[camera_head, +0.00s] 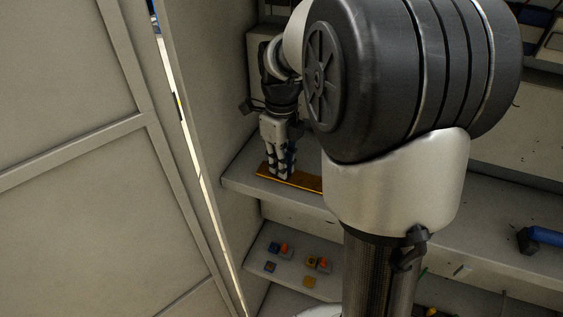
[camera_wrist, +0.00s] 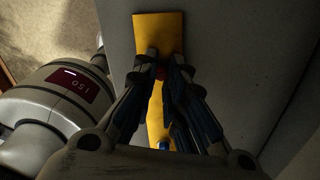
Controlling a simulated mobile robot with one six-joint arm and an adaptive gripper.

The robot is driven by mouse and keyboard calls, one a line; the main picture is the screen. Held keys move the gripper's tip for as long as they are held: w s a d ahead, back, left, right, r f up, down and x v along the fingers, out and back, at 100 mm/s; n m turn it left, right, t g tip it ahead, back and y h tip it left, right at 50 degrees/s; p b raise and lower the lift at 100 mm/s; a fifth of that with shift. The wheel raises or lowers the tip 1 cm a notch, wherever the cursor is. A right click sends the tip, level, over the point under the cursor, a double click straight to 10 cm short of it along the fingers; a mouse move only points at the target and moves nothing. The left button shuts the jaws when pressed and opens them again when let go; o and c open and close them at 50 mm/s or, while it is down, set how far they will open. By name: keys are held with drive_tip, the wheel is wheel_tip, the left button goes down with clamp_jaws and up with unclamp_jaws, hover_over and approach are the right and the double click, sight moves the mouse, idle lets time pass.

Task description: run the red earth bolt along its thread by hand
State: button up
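A flat yellow-orange bar (camera_head: 311,183) lies on the shelf below my gripper (camera_head: 281,173). In the wrist view the bar (camera_wrist: 158,27) runs lengthwise under the fingers. The red earth bolt (camera_wrist: 160,73) shows as a small dark red patch on the bar, between the two fingertips. My gripper (camera_wrist: 165,63) points down at the bar, its fingertips close together on either side of the red bolt, with little gap seen. The fingers hide most of the bolt, and its thread and height cannot be made out.
A blue piece (camera_wrist: 163,144) sits on the bar nearer the wrist. A cabinet wall (camera_head: 205,110) stands close left of my gripper. Small boxes with orange and blue buttons (camera_head: 318,263) are on the lower panel. A blue-handled tool (camera_head: 541,236) lies far right on the shelf.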

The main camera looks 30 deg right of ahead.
drive_tip(key=o, duration=0.5)
wheel_tip(320, 180, up, 12)
idle(0.6)
